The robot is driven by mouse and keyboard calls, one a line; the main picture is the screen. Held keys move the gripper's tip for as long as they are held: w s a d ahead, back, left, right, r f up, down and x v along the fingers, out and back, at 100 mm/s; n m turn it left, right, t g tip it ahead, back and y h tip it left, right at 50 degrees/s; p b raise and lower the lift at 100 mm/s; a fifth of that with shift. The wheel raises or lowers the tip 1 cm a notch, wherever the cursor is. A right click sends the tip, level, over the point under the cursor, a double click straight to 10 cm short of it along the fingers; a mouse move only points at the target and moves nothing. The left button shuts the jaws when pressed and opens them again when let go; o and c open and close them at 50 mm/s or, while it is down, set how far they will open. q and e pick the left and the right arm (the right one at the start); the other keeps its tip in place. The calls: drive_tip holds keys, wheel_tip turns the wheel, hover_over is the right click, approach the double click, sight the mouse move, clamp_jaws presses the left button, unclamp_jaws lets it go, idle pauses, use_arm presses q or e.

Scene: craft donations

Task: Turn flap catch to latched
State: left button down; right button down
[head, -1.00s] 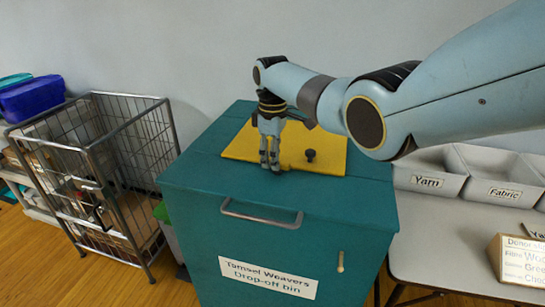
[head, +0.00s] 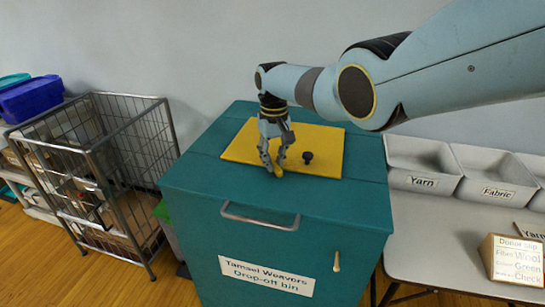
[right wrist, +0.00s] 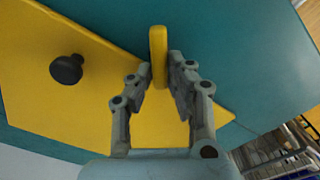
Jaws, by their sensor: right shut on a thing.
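The flap catch (right wrist: 158,58) is a small yellow bar at the front edge of the yellow flap (head: 315,140) on the teal drop-off bin (head: 182,170). My right gripper (head: 276,172) points down at that edge and is shut on the catch, with one finger on each side. In the right wrist view the bar stands upright in the picture between the fingertips, crossing the slanted flap edge, and reaches past them over the teal lid. The flap lies flat and has a black knob (head: 307,157). My left gripper is not in view.
The bin front has a grey handle (head: 258,219) and a small pale lever (head: 337,261). A wire cage (head: 120,165) stands at left. At right a table (head: 420,255) carries grey bins labelled Yarn (head: 423,182) and Fabric (head: 497,194) and a sign block (head: 515,262).

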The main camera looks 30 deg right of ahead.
drive_tip(key=m, duration=0.3)
drive_tip(key=shift+s+d+m+p, duration=0.1)
drive_tip(key=shift+d+m+p, duration=0.1)
drive_tip(key=shift+m+p, duration=0.15)
drive_tip(key=shift+s+d+m+p, duration=0.15)
drive_tip(key=shift+m+p, duration=0.15)
drive_tip(key=shift+m, duration=1.45)
drive_tip(key=c, duration=1.3)
unclamp_jaws()
wheel_tip(320, 180, up, 12)
drive_tip(key=shift+r, duration=0.1)
